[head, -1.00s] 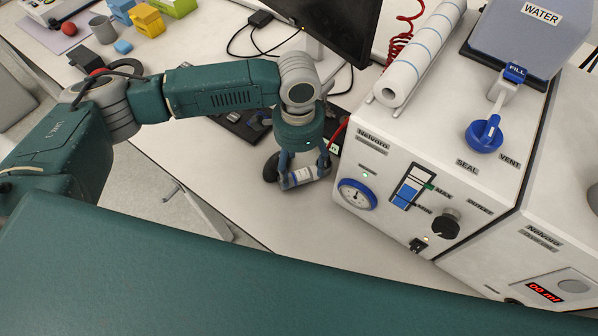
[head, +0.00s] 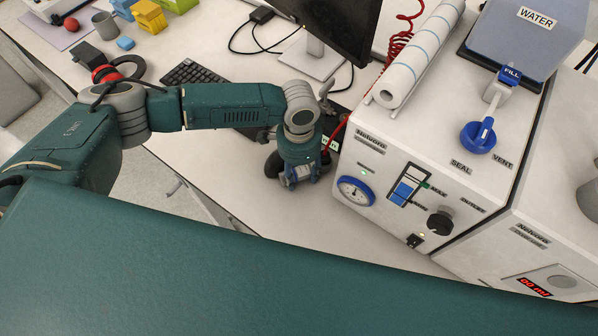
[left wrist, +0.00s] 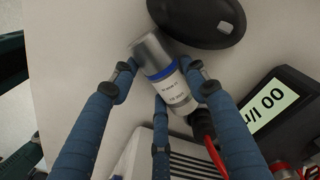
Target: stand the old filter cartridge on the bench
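The old filter cartridge is a short white-labelled cylinder with a blue band and a grey end (left wrist: 165,75). It lies on its side on the bench (head: 232,180), beside the black mouse (left wrist: 185,20). In the head view the cartridge (head: 299,174) is partly covered by my left gripper. My left gripper (head: 301,181) points down over it, low above the bench. In the left wrist view the fingers of my left gripper (left wrist: 160,75) stand around the cartridge's middle and look open, with contact hard to judge. My right gripper is not in view.
The white pressure unit (head: 400,225) with gauge and knob stands close to the right. Free bench lies left and in front of my left gripper.

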